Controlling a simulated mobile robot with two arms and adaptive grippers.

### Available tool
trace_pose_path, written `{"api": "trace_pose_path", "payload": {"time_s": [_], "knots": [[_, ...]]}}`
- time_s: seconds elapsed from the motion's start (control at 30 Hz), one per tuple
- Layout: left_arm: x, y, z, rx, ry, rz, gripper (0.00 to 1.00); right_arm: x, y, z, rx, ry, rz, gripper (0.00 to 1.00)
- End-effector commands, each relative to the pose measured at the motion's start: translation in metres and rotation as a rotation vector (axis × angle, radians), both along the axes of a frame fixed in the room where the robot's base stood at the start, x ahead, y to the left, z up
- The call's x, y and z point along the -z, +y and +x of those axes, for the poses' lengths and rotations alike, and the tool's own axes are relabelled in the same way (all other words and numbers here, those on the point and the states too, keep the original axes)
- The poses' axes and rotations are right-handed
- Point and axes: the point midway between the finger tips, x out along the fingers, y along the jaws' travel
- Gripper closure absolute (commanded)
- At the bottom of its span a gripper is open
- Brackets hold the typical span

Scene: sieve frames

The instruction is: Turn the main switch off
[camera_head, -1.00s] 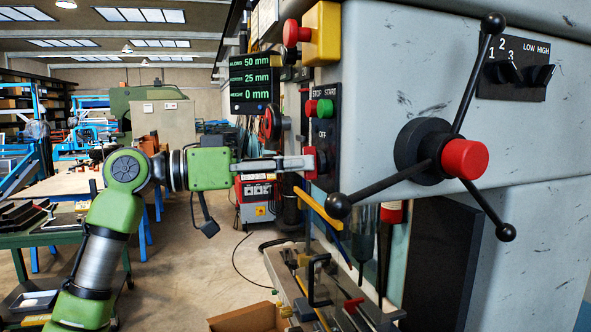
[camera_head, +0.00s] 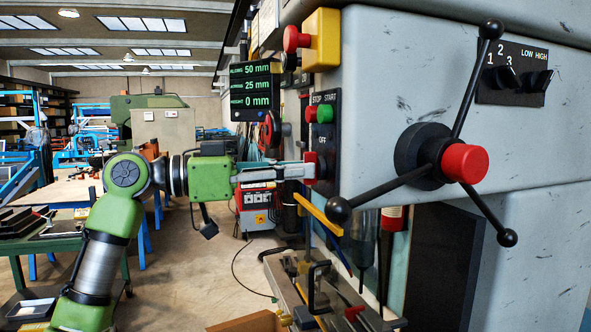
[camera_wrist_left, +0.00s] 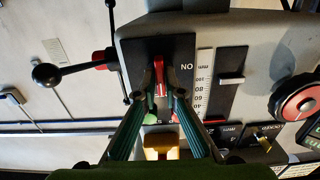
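The main switch (camera_head: 321,166) is a red handle on the black panel (camera_head: 326,190), below the word OFF. In the left wrist view the red handle (camera_wrist_left: 159,72) stands upright in the picture, with an upside-down ON label to its right. My left gripper (camera_head: 308,172) reaches it from the left. Its two fingertips (camera_wrist_left: 160,90) lie on either side of the handle and look shut on it; they hide part of it. My right gripper is not in view.
Red stop (camera_head: 311,113) and green start (camera_head: 325,113) buttons sit just above the switch. A yellow box with a red button (camera_head: 297,39) juts out higher up. A three-armed lever (camera_head: 433,158) stands to the right. A display (camera_head: 250,88) hangs behind.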

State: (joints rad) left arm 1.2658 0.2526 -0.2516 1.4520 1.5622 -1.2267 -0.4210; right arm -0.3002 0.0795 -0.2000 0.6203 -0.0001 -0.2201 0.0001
Motion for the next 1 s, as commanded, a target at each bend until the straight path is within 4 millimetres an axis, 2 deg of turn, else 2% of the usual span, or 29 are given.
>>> {"api": "trace_pose_path", "payload": {"time_s": [0.47,0.57,0.8,1.0], "knots": [[0.000,0.005,-0.001,-0.002,0.001,-0.003,0.75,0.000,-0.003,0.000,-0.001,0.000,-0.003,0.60],[0.000,0.017,-0.004,-0.003,0.001,-0.004,0.75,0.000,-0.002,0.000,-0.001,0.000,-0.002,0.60],[0.001,0.067,-0.020,-0.004,0.002,-0.002,0.75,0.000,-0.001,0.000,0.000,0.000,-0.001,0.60],[0.001,0.099,-0.031,-0.003,0.002,-0.001,0.75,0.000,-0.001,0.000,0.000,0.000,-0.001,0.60]]}}
